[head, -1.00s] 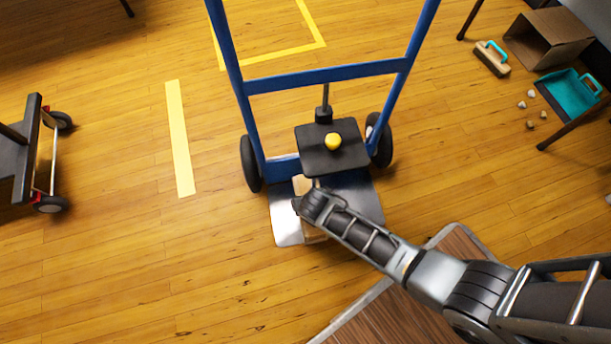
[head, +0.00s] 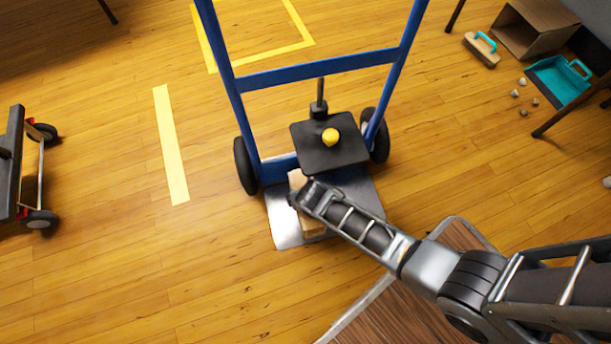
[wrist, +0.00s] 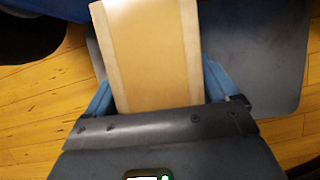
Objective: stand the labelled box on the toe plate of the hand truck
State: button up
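The labelled box (head: 313,226) is pale tan with lighter side strips; I cannot read a label on it. It is over the silver toe plate (head: 283,222) of the blue hand truck (head: 318,69), partly hidden by my gripper (head: 305,196). In the wrist view the box (wrist: 150,55) lies between my two blue fingers (wrist: 158,88), which press along its sides. The toe plate (wrist: 265,50) shows grey beyond it on the right. I cannot tell whether the box's underside touches the plate.
A black square pad with a yellow knob (head: 331,137) is on a rod above the toe plate, close to the box. A wood-topped platform (head: 395,310) is at the lower right. A cart (head: 20,165) stands left; an open carton (head: 535,40) and teal dustpan (head: 560,80) lie right.

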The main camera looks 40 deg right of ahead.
jog(key=shift+o, duration=1)
jog(key=p+v, duration=0.4)
jog(key=v, duration=0.3)
jog(key=shift+w+p, duration=0.1)
jog(key=shift+p, duration=0.2)
jog(key=shift+r, duration=0.35)
jog(key=shift+s, duration=0.2)
